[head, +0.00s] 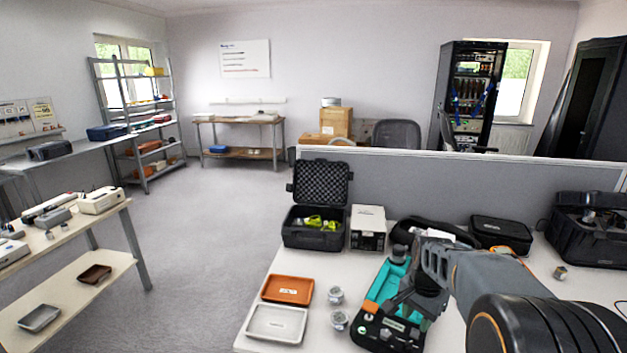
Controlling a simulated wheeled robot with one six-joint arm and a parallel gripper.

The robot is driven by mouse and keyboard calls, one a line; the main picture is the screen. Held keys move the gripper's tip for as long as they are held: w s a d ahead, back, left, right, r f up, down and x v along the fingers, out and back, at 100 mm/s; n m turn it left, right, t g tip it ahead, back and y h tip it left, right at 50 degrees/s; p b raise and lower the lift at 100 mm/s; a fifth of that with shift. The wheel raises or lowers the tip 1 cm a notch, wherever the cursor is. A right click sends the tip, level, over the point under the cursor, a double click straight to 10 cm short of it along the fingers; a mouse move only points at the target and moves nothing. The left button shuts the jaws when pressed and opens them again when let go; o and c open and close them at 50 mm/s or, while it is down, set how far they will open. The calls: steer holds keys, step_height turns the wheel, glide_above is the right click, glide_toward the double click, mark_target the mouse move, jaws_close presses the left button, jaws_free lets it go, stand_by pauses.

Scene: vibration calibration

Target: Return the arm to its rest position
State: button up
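My arm reaches in from the lower right of the head view, over the white table (254,322). My gripper (388,304) is at its end, low over a black case with a teal insert (380,282). The arm and gripper cover part of the case. I cannot tell whether the fingers are open or shut, or whether they touch the case.
Left of the case are two small metal cylinders (336,295), an orange tray (287,290) and a white tray (276,324). Behind are an open black case (315,240), a white box (368,228) and a grey partition (420,190). The floor (205,240) at left is clear.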

steer(key=s+a+r+n+t+p, duration=0.1)
steer(key=s+a+r+n+p, duration=0.1)
steer(key=s+a+r+n, duration=0.2)
steer(key=s+a+r+n+t+p, duration=0.2)
steer(key=s+a+r+n, duration=0.3)
steer(key=s, duration=0.5)
steer(key=shift+s+n+t+p, duration=0.25)
steer(key=shift+n+p, duration=0.25)
steer(key=shift+n, duration=0.5)
